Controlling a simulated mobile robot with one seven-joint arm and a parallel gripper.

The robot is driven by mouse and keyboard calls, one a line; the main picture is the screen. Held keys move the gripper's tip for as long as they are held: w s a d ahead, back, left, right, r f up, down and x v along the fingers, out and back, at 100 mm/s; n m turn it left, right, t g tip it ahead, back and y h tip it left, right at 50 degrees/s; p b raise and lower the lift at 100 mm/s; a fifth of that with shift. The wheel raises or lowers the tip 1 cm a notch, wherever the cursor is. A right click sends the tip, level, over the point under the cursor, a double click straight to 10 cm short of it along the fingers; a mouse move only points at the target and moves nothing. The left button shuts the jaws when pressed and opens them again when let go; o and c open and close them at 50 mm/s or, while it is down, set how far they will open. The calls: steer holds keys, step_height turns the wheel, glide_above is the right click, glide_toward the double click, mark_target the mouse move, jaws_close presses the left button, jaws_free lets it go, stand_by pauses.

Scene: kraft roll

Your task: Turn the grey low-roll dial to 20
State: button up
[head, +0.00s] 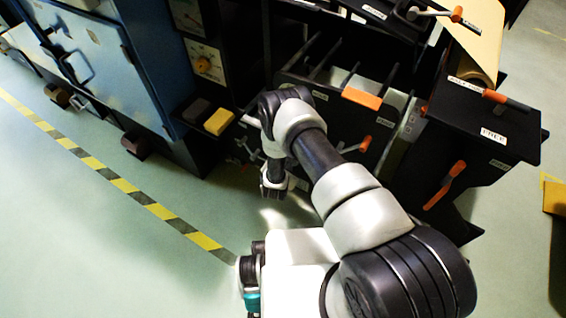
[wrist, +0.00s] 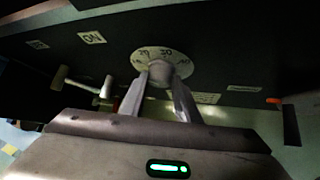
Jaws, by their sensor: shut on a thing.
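The grey low-roll dial (wrist: 159,72) sits on a dark panel in the wrist view, in front of a pale round scale plate (wrist: 178,55). Numbers show along the plate's upper edge; 30 reads near the top, with what looks like 20 to its left. My gripper (wrist: 160,80) is shut on the dial's knob, one finger on each side. The knob's pointer cannot be made out, so its setting cannot be told.
A white T-shaped handle (wrist: 82,86) stands out left of the dial, near an ON label (wrist: 91,37). In the head view, orange-handled levers (head: 445,185) and a kraft roll (head: 475,50) are at right. A blue cabinet (head: 90,60) is at left; striped floor tape (head: 120,180) borders open floor.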

steer(key=shift+s+d+f+m+t+y+b, duration=0.1)
steer(key=shift+m+t+y+b, duration=0.25)
steer(key=shift+t+y, duration=0.15)
steer(key=shift+d+f+m+t+y+b, duration=0.1)
steer(key=shift+m+t+y+b, duration=0.1)
steer(key=shift+m+t+y, duration=0.25)
steer(key=shift+r, duration=0.1)
steer(key=o, duration=1)
steer(key=shift+o, duration=0.2)
steer(key=p+v, duration=0.4)
steer(key=v, duration=0.8)
